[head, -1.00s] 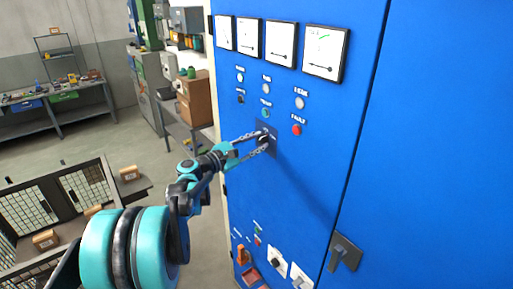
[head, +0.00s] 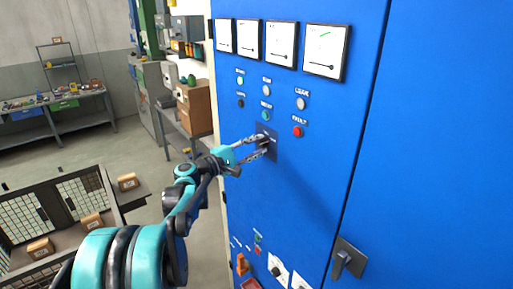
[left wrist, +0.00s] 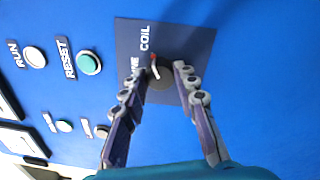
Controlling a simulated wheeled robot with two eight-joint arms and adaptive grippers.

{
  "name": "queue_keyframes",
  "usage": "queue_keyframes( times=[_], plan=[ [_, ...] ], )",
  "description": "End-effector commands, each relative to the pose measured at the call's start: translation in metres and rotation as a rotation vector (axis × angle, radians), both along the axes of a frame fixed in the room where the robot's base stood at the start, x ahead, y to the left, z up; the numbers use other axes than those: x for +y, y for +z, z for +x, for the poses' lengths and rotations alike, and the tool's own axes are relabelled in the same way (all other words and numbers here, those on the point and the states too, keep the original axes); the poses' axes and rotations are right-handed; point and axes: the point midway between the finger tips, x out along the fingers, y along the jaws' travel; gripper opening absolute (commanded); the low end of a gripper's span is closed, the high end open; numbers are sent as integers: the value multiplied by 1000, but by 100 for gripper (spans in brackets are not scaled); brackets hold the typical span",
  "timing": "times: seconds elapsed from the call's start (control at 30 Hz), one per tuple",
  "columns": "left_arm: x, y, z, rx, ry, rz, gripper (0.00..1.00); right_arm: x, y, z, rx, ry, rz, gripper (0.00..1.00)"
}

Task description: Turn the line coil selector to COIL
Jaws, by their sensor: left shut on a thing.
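The line coil selector is a small dark round knob with a red mark (left wrist: 158,70), set on a dark square plate (left wrist: 190,38) on the blue cabinet. In the left wrist view the plate shows the label COIL and part of LINE. The red mark sits on the label side of the knob, near the gap between the two words. My left gripper (left wrist: 158,78) is shut on the knob, one finger on each side. In the head view my left gripper (head: 265,146) reaches the plate from the left and partly hides the knob. My right gripper is not in view.
A RESET button (left wrist: 89,63) shows in the wrist view. Gauges (head: 281,44) line the top. A black door handle (head: 346,258) protrudes at lower right. The cabinet face around the plate is flat.

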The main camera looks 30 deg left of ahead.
Motion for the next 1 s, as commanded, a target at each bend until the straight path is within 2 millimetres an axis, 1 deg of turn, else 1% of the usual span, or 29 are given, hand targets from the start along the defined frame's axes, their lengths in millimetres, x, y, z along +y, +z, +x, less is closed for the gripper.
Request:
queue_keyframes(
  times=[0.37, 0.4, 0.47, 0.5, 0.77, 0.83, 0.93, 1.0],
  plan=[
    [-1, 0, 0, -2, -1, 7, 0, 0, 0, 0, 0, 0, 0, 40],
    [-1, 0, 0, -2, -1, 7, 32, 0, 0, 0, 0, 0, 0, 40],
    [-1, 0, 0, -2, -1, 7, 47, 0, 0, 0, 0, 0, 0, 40],
    [-1, 0, 0, -2, -1, 7, 50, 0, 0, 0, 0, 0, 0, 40],
    [0, 0, 0, -2, -1, 6, 50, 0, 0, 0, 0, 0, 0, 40],
    [1, 0, -3, -2, 0, 6, 50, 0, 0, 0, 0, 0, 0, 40],
    [5, -1, -13, -2, 1, 6, 50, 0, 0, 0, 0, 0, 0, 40],
    [10, -2, -25, -2, 2, 6, 50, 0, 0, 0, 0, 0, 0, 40]
  ],
)
